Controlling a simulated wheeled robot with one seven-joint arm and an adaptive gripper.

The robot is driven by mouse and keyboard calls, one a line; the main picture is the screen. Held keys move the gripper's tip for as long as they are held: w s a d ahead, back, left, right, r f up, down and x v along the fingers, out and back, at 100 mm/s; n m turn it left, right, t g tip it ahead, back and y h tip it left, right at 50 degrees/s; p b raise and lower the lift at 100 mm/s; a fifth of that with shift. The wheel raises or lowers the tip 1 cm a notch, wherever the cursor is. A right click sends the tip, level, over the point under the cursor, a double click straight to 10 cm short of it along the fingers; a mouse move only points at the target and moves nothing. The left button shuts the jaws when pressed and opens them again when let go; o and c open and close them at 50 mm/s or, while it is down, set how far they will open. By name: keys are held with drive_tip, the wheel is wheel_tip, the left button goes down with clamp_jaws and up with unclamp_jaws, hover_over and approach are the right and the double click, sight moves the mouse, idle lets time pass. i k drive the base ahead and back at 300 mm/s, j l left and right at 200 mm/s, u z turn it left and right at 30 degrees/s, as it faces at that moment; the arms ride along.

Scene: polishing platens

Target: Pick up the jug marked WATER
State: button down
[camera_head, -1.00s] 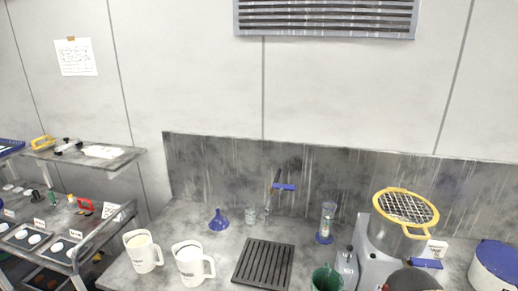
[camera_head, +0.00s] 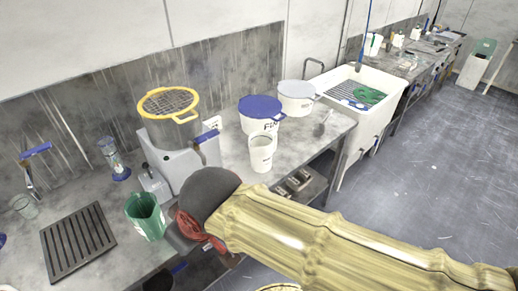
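No jug with a readable WATER mark shows now. The two white handled jugs seen earlier at the left of the bench are out of view. A white cup-like container (camera_head: 262,153) stands upright on the bench right of the grey machine; its small dark marking is unreadable and I cannot tell whether it has a handle. My arm, in a tan cover, crosses the lower right and ends in a dark rounded part near the bench's front edge.
A green jug (camera_head: 146,216) stands beside the black slatted rack (camera_head: 78,243). A grey machine (camera_head: 185,158) carries a yellow-rimmed sieve (camera_head: 168,103). Behind are a blue-lidded tub (camera_head: 259,122) and a white-lidded tub (camera_head: 296,99). A white sink (camera_head: 352,108) stands right; floor beyond is open.

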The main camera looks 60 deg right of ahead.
sight(262, 145)
drive_tip(key=z, duration=1.7)
drive_tip(key=i+z, duration=0.15)
drive_tip(key=z, duration=0.85)
